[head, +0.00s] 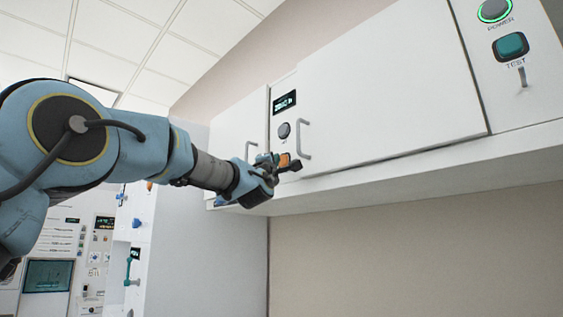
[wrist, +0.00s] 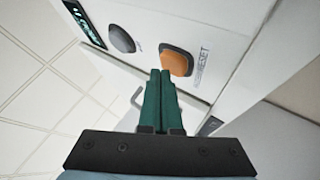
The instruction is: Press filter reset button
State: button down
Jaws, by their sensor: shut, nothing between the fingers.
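The filter reset button is orange with a dark surround, next to a "RESET" label; it shows in the wrist view (wrist: 176,62) on a white panel. In the head view the orange button (head: 285,160) is partly hidden by my gripper (head: 272,172). My gripper's two green fingers (wrist: 160,74) are shut together with nothing between them. In the wrist view their tips are just below and left of the button. I cannot tell whether they touch it.
A grey round knob (wrist: 122,38) and a small dark display (wrist: 84,22) are on the same panel, left of the button. A cabinet handle (head: 304,139) stands out close to my gripper. At the right are a green-ringed power button (head: 494,10) and a test button (head: 510,46).

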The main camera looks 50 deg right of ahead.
jog(key=shift+d, duration=0.45)
dwell(0.7)
dwell(0.4)
jog(key=shift+a+b, duration=0.85)
jog(key=shift+b, duration=0.15)
jog(key=shift+w+a+b, duration=0.15)
jog(key=shift+a+b, duration=2.35)
jog(key=shift+b, duration=0.1)
